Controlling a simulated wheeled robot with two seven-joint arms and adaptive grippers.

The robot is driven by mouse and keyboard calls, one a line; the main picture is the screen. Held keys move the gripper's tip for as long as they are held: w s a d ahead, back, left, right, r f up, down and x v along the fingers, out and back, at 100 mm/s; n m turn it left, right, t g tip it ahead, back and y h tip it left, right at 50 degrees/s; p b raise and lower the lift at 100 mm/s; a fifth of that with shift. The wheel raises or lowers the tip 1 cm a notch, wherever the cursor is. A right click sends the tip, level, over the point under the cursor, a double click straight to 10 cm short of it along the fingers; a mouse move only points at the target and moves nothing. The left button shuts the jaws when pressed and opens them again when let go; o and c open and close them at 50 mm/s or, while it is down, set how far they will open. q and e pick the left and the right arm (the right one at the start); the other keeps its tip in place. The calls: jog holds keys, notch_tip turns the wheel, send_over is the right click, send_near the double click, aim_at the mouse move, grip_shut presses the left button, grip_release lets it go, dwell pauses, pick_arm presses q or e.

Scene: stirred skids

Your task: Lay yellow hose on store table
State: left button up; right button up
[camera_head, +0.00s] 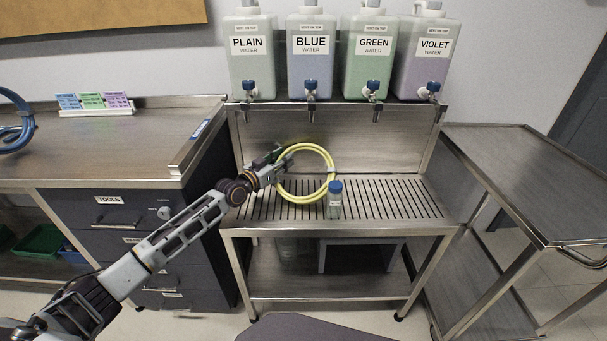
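The yellow hose (331,163) is a coiled ring in front of the back panel of the steel water stand. It looks nearly round, so it seems tilted up rather than flat on the slatted top. My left gripper (284,160) reaches in from the left and appears shut on the ring's left side; its fingertips are small and partly hidden. My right gripper is not in view. No table carries a readable store label. A steel-topped counter (110,152) with drawers stands at the left, and a bare steel table (530,175) at the right.
A blue-capped bottle (335,203) stands on the slatted top (400,203), close to the ring's lower right. Several water containers (312,62) with taps stand above. The left counter holds a blue hose (15,128) and a coloured card rack (95,104); its middle is clear.

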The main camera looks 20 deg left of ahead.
pick_arm(q)
grip_shut()
jog(key=shift+r, duration=0.1)
jog(key=shift+s+r, duration=0.1)
jog(key=shift+r, duration=0.05)
dwell(0.4)
